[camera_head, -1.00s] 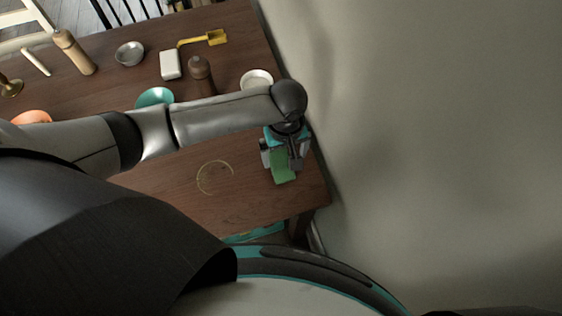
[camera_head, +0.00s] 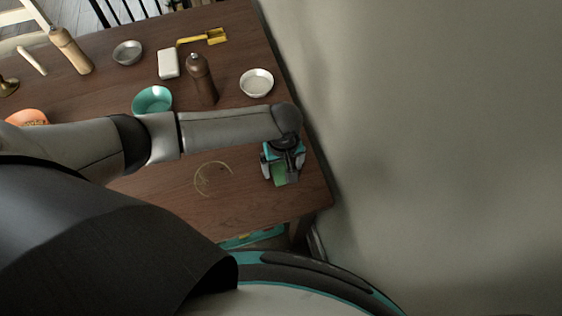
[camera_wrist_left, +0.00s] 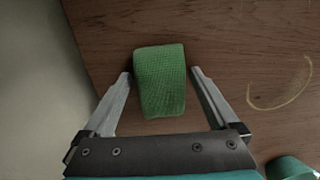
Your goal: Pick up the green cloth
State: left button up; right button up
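The green cloth (camera_wrist_left: 160,80) is a folded, textured block on the wooden table, in the middle of the left wrist view. My left gripper (camera_wrist_left: 161,77) is open, with one finger on each side of the cloth. A narrow gap shows at the right finger; the left fingertip is very near or touching the cloth's edge. In the head view my left gripper (camera_head: 284,178) points down at the table's right end, and the cloth (camera_head: 280,174) shows partly between its fingers. My right gripper is not in view.
A wall (camera_head: 420,150) runs close along the table's right edge. On the table (camera_head: 235,200) stand a brown pepper mill (camera_head: 201,80), a teal bowl (camera_head: 152,100), a pale bowl (camera_head: 256,83) and a white block (camera_head: 168,63). A ring stain (camera_head: 212,180) lies left of the gripper.

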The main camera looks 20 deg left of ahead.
aim_at(283, 167)
pick_arm(q)
jog(key=c, duration=1.1)
jog(key=shift+o, duration=0.2)
notch_tip(283, 167, up, 20)
jog(key=p, duration=0.5)
jog(key=shift+p, duration=0.35)
